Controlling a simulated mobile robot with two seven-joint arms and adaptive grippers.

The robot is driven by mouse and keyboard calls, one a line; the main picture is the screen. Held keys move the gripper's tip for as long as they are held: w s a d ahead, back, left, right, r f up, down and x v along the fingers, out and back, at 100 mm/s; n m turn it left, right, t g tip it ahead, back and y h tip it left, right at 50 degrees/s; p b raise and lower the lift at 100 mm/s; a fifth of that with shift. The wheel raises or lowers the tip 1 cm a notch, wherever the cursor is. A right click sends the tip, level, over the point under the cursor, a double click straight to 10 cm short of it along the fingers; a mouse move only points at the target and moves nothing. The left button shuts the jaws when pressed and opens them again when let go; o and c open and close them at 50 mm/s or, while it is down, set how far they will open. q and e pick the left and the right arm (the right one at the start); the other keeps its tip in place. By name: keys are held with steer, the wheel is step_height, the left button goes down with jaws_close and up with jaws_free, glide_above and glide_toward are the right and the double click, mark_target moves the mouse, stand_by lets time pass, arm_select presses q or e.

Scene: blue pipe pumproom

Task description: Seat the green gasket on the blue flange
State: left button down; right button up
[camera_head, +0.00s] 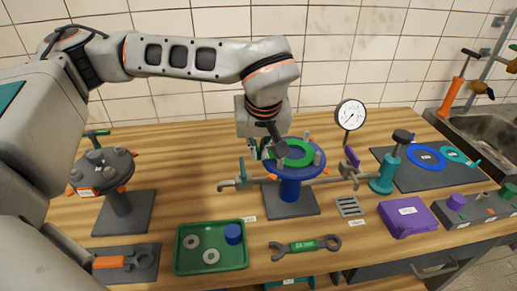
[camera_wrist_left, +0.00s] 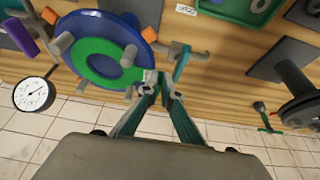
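The blue flange (camera_head: 291,172) stands on a grey-based pedestal at mid-bench, with upright studs around its rim. It also shows in the left wrist view (camera_wrist_left: 87,22). The green gasket (camera_head: 298,159) is a flat ring over the flange top, within the studs. In the left wrist view the gasket (camera_wrist_left: 92,50) sits off-centre toward my gripper. My left gripper (camera_head: 266,150) reaches down at the flange's left side. In the wrist view its fingers (camera_wrist_left: 160,88) are close together at the gasket's near edge and appear shut on it. Whether the gasket touches the flange face is unclear. My right gripper is out of view.
A pipe with a teal valve handle (camera_head: 243,172) runs beside the flange. A dial gauge (camera_head: 350,115) stands behind it, right. A green tray (camera_head: 212,267), wrench (camera_head: 304,246) and purple box (camera_head: 408,217) lie in front. A dark flange stand (camera_head: 121,211) is left.

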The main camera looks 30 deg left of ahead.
arm_select(q)
steer(key=c, duration=2.2)
jaws_free()
steer(key=v, duration=1.2)
steer(key=shift+r, duration=0.1)
steer(key=shift+a, duration=0.1)
steer(key=shift+s, duration=0.1)
